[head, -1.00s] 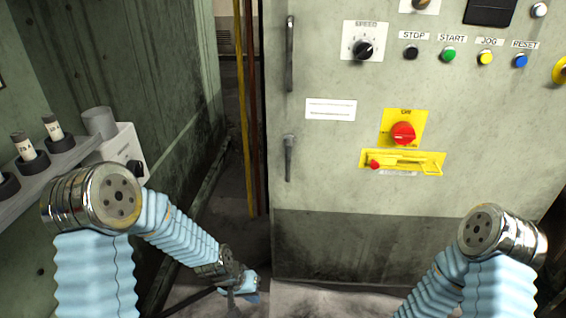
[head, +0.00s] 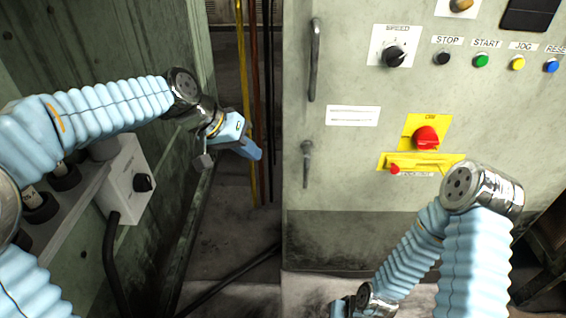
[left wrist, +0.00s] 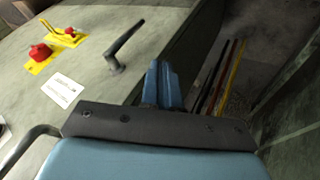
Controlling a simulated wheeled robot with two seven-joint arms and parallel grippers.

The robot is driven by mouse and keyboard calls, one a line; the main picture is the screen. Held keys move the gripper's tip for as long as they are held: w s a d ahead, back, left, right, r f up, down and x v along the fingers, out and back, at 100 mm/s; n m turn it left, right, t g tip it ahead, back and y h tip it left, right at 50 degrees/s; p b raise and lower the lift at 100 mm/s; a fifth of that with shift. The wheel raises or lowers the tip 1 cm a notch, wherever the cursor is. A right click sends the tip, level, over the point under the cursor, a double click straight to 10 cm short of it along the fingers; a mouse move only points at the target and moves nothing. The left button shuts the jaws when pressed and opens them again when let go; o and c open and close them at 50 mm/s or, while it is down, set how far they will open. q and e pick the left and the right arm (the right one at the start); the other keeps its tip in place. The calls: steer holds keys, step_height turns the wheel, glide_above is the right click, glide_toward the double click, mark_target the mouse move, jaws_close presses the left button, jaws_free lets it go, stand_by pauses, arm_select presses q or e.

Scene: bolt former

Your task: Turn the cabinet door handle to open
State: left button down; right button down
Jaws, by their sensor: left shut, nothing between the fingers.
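The cabinet door (head: 350,190) is pale green-grey and looks closed. Its small dark lever handle (head: 306,168) points down near the door's left edge. In the left wrist view the lever handle (left wrist: 124,45) stands out from the door, just left of and beyond my fingers. A longer vertical bar handle (head: 314,60) sits above it. My left gripper (head: 256,152) is shut and empty, left of the lever handle and apart from it. Its closed blue fingers also show in the left wrist view (left wrist: 164,82). My right gripper (head: 341,308) is cut off at the bottom edge, its fingers hidden.
The door carries a red rotary switch (head: 426,138) on a yellow plate, a speed knob (head: 394,57) and several push buttons. Yellow and dark vertical pipes (head: 243,100) run left of the cabinet. A grey box with a knob (head: 126,180) is at the left. The floor gap beside the cabinet is open.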

mark_target(306, 167)
arm_select(q)
steer(key=shift+f, duration=0.1)
steer(key=x, duration=0.3)
steer(key=d+x, duration=0.1)
steer(key=x, duration=0.3)
steer(key=s+d+r+x, duration=0.1)
steer(key=x, duration=0.3)
steer(key=shift+w+b, duration=0.1)
steer(key=shift+b, duration=0.25)
steer(key=shift+d+f, duration=0.1)
steer(key=shift+d, duration=0.6)
